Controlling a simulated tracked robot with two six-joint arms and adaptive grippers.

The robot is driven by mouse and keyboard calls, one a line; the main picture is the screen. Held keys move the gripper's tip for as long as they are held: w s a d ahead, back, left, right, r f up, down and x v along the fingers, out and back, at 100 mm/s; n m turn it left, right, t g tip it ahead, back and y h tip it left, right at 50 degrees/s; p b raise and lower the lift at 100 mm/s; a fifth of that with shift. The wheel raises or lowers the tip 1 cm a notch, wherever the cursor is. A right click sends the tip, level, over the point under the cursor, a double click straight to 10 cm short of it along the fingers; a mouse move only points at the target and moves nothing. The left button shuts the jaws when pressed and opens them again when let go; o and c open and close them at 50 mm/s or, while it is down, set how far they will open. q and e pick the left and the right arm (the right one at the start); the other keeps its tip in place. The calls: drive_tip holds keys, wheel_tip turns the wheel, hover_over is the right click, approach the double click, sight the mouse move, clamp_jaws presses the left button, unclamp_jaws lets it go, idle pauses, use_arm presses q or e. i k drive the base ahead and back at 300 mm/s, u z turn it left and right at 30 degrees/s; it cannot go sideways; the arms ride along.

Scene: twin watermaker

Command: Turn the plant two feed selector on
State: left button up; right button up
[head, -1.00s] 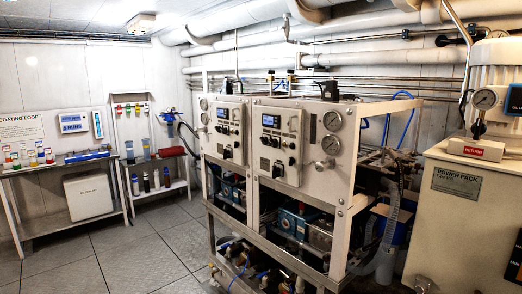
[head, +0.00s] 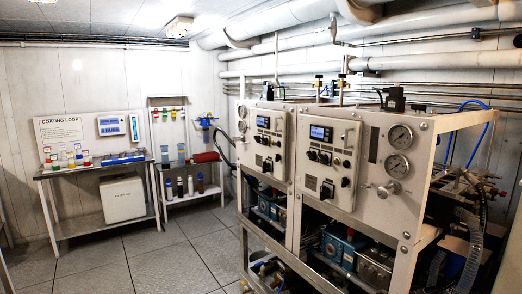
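The twin watermaker (head: 408,222) stands in a pale frame right of centre, with two control panels side by side. The left panel (head: 270,143) and the right panel (head: 328,160) each carry a small lit display and several dark knobs. A larger dark selector knob (head: 327,191) sits low on the right panel, and a similar dark knob (head: 267,165) sits low on the left panel. Their labels and pointer positions are too small to read, so I cannot tell which plant is which. Neither of my grippers is in view.
Round gauges (head: 399,137) sit at the machine's right end, near hoses (head: 474,245). A bench (head: 98,167) with bottles and a white box (head: 122,199) stands at the left wall, beside a small shelf stand (head: 189,199). Grey floor (head: 165,262) is clear in front of the machine.

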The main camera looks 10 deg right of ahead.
sight(312, 154)
drive_tip(key=u, duration=0.25)
drive_tip(key=i, duration=1.25)
drive_tip(key=z, duration=0.1)
